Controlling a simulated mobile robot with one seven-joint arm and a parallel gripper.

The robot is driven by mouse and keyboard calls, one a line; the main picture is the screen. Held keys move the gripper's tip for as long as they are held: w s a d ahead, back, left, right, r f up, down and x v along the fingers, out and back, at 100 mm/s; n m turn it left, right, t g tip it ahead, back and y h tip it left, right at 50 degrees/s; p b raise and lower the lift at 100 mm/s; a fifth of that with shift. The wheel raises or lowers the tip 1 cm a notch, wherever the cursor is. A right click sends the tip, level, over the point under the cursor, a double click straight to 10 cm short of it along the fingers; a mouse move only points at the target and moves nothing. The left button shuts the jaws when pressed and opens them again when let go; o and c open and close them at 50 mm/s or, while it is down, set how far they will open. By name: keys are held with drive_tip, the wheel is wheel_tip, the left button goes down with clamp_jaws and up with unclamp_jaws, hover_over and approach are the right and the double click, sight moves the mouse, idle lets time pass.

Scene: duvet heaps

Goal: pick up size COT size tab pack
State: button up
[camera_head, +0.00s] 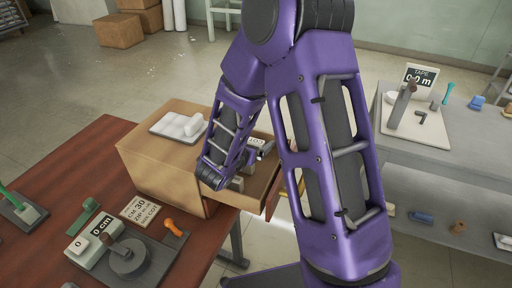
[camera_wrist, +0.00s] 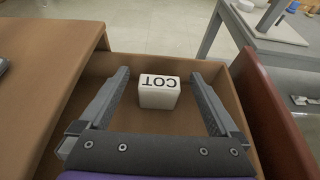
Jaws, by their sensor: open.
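The COT pack (camera_wrist: 159,95) is a small white block with black "COT" lettering, upside down in the wrist view. It sits in an open drawer (camera_wrist: 213,71), toward its far end. My gripper (camera_wrist: 160,76) is open, with one dark finger on each side of the pack. Gaps show between the pack and both fingers, so it is not held. In the head view my purple arm hides much of the drawer (camera_head: 262,182), and the pack cannot be made out clearly there.
The drawer belongs to a brown cabinet (camera_head: 160,160) on a red-brown table (camera_head: 75,165). A white pad (camera_head: 180,125) lies on the cabinet top. Zip and length gauges (camera_head: 125,255) stand at front left. A grey bench (camera_head: 455,140) with a tape station is at right.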

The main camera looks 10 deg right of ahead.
drive_tip(key=c, duration=1.4)
drive_tip(key=shift+r, duration=0.1)
drive_tip(key=shift+c, duration=0.2)
